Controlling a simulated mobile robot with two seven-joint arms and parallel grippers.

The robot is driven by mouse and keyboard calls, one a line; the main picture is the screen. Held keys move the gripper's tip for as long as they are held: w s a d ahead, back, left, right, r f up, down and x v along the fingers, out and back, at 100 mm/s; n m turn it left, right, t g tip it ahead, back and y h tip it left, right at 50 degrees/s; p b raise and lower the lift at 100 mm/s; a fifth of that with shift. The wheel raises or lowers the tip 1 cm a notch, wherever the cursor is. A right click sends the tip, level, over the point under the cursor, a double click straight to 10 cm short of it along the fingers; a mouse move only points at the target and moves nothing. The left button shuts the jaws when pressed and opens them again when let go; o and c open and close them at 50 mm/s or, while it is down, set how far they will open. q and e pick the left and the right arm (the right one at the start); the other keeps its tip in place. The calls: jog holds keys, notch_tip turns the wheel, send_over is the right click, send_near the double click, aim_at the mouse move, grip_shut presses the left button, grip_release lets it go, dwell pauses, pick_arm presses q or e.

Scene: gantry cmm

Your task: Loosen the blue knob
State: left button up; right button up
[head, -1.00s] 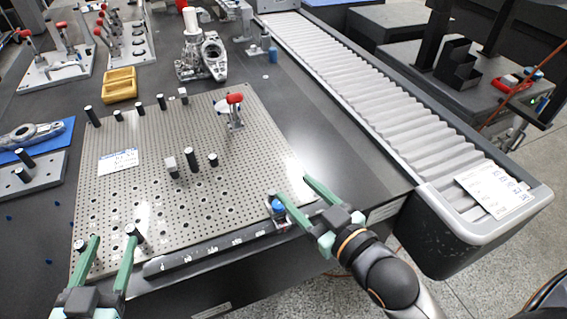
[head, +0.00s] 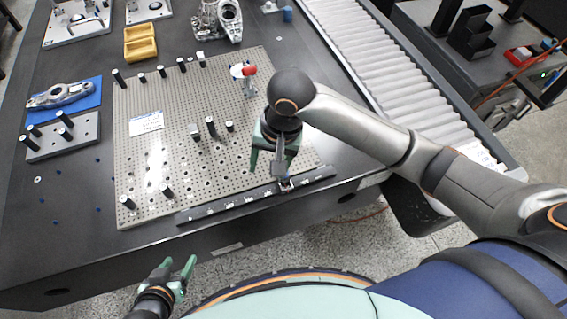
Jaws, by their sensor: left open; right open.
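The perforated grey fixture plate (head: 180,165) lies on the dark table. A dark rail (head: 235,201) with white labels runs along its front edge. A small clamp block (head: 287,186) sits at the right part of this rail. The blue knob on it is largely hidden by my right gripper, and I cannot make it out clearly. My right gripper (head: 272,164) points down just above and behind the block, open; one green finger shows at its left, and I cannot tell whether it touches anything. My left gripper (head: 177,264) is open and empty, in front of the table's front edge.
Several black pins and a red-handled clamp (head: 249,78) stand on the plate. A yellow tray (head: 141,43), a blue mat (head: 64,101) with a metal part and a grey block (head: 64,138) lie beyond and left. The bellows-covered rail (head: 350,40) runs along the right.

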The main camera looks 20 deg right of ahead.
jog(key=w+d+r+m+h, duration=0.2)
jog(key=w+d+r+m, duration=0.2)
pick_arm(q)
jog(key=f+b, duration=0.1)
jog(key=f+t+b, duration=0.1)
jog(key=f, duration=0.1)
jog(key=shift+s+d+f, duration=0.15)
jog(key=shift+d+f, duration=0.15)
jog(key=shift+d, duration=0.1)
pick_arm(e)
jog(key=shift+g, duration=0.3)
jog(key=f, duration=1.2)
jog(key=shift+s+d+f, duration=0.15)
jog(key=shift+s+f, duration=0.1)
jog(key=shift+f, duration=0.15)
jog(key=shift+c, duration=0.4)
grip_shut()
